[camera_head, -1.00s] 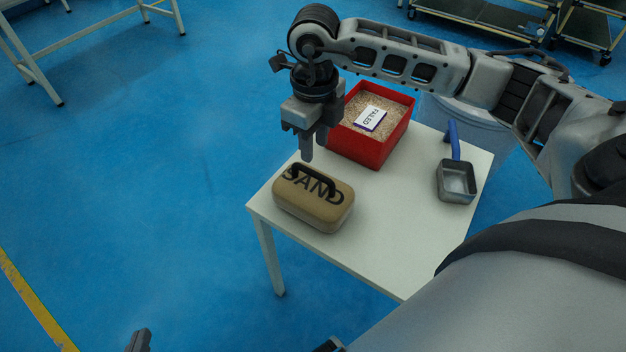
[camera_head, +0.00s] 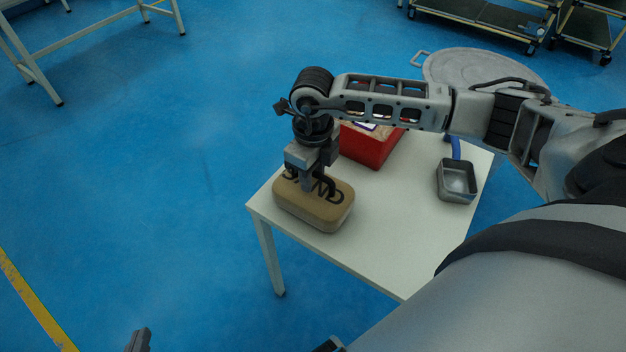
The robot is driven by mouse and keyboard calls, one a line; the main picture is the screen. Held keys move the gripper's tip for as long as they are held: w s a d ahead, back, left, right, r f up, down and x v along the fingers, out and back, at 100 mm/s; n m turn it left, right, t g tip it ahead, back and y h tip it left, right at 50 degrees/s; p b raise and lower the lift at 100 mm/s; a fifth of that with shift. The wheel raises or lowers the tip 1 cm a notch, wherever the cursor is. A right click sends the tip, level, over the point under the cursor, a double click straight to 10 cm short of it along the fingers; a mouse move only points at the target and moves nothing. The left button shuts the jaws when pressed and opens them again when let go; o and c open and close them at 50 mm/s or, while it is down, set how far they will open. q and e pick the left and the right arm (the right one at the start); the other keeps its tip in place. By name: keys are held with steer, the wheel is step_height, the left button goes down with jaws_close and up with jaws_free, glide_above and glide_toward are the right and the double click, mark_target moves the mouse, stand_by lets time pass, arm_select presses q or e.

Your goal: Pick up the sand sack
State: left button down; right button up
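The sack rests on the table. Only a fingertip of my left gripper (camera_head: 139,341) shows for certain at the bottom edge, away from the table.
A grey square scoop (camera_head: 456,182) with a blue handle lies at the table's right. The white table (camera_head: 400,225) is clear between sack and scoop. A round grey lid (camera_head: 480,68) is beyond.

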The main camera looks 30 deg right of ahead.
jaws_close()
stand_by(1.2)
steer(key=shift+w+r, duration=0.15)
steer(key=shift+r, duration=0.05)
